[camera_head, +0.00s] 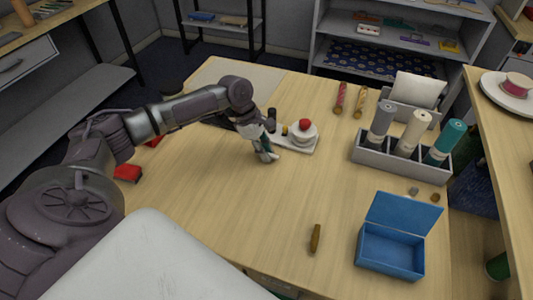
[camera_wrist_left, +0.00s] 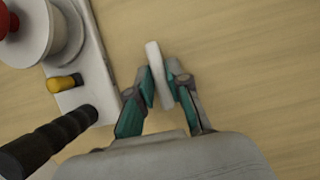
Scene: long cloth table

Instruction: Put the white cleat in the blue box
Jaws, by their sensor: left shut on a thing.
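The white cleat (camera_wrist_left: 158,74) is a slim pale bar between the fingers of my left gripper (camera_wrist_left: 160,84) in the left wrist view. The gripper is shut on it. In the head view the left gripper (camera_head: 268,156) points down over the table's middle, and the cleat is too small there to tell apart clearly. The blue box (camera_head: 391,250) stands at the front right of the table with its lid raised at the back. The gripper is well to the left of the box and further back. My right gripper does not show.
A white base (camera_head: 297,146) with a red-topped spool and dark knobs lies close beside the left gripper. A grey holder (camera_head: 384,158) with large thread cones stands at the back right. A brown piece (camera_head: 315,239) lies left of the box. The table between is mostly clear.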

